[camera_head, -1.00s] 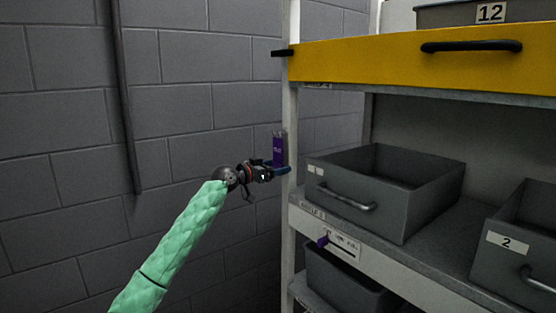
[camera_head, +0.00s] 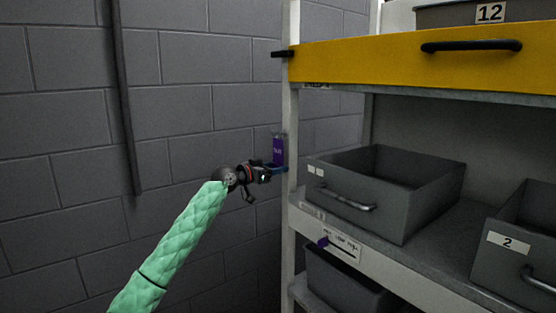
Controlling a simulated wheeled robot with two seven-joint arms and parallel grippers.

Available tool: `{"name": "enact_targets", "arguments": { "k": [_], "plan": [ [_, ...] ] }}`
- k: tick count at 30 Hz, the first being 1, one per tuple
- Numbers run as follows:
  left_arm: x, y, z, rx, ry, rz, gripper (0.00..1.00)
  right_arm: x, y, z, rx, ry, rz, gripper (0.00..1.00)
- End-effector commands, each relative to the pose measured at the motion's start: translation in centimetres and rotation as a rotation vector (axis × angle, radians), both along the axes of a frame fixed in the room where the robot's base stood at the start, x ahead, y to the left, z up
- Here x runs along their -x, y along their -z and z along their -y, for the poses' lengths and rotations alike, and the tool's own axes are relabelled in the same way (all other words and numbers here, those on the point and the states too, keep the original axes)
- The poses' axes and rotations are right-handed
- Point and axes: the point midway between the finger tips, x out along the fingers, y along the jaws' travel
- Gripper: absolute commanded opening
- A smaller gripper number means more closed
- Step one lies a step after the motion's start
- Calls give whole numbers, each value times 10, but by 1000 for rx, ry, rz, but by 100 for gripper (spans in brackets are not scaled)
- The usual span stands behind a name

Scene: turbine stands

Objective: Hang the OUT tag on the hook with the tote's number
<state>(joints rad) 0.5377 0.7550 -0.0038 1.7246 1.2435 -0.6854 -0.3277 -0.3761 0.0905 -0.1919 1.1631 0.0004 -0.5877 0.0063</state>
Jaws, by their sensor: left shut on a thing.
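My left gripper (camera_head: 274,171) is at the left post of the shelf rack, in front of the block wall. It is shut on a small purple tag (camera_head: 278,150), which stands upright above the fingers with pale lettering too small to read. The tag is close beside the post; I cannot tell whether it touches. A white label strip (camera_head: 344,245) on the shelf edge carries small print, and a purple piece (camera_head: 323,241) sits at its left end. A grey tote (camera_head: 392,190) stands on the middle shelf; its number is not readable. My right gripper is not in view.
A tote marked 2 (camera_head: 508,242) stands at the right. A yellow drawer front (camera_head: 370,62) with a black handle juts out above. A tote marked 12 (camera_head: 490,13) is on top. Another tote (camera_head: 345,285) sits below.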

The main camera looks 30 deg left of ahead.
Motion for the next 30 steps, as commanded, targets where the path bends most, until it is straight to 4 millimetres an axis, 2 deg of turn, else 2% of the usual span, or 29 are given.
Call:
{"name": "enact_targets", "arguments": {
  "k": [30],
  "plan": [
    [12,1,-5,1,0,0,9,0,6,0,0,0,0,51]
  ]
}}
